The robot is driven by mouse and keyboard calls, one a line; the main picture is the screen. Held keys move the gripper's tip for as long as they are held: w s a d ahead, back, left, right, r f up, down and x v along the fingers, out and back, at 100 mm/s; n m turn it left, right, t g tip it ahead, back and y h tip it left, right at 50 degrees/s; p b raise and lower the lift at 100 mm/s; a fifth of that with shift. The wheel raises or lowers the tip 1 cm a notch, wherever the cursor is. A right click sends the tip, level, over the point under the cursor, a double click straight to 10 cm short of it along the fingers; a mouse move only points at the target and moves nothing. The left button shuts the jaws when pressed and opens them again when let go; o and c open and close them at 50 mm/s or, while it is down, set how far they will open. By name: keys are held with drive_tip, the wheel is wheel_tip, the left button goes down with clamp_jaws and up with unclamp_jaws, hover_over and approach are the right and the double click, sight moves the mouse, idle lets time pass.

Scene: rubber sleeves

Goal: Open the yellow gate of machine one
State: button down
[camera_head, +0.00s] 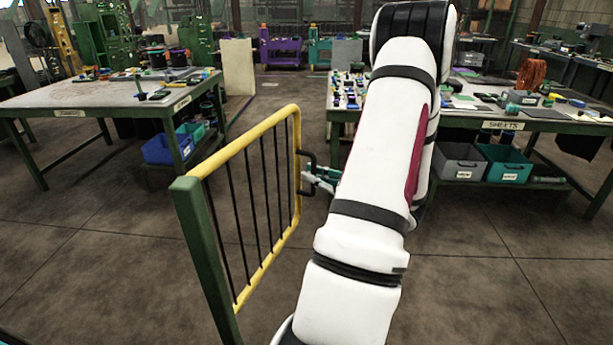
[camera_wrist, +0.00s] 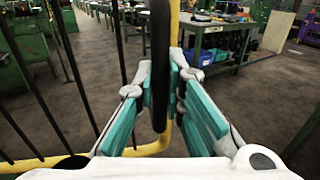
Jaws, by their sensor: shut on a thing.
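The yellow gate (camera_head: 236,151) has dark vertical bars and stands beside a green post (camera_head: 207,258) at its near end. The gate runs away from the post, with floor on both sides. A black handle (camera_head: 307,160) sits on its far upright. My gripper (camera_head: 318,180) is at this handle, partly hidden by my arm. In the wrist view the black handle (camera_wrist: 160,62) runs upright between the teal fingers of my gripper (camera_wrist: 160,95), which is shut on it. The yellow frame (camera_wrist: 174,30) shows just behind the handle.
A table (camera_head: 75,98) with small items and blue bins (camera_head: 167,149) stands to the left. Another table marked SHEETS (camera_head: 540,125) stands to the right, with grey and teal bins below. Floor around the gate is clear.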

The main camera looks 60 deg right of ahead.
idle(0.3)
drive_tip(key=c, duration=1.7)
unclamp_jaws()
drive_tip(key=shift+o, duration=0.2)
drive_tip(key=shift+s, duration=0.1)
drive_tip(key=s+a, duration=0.2)
drive_tip(key=s, duration=0.9)
drive_tip(key=shift+s, duration=0.35)
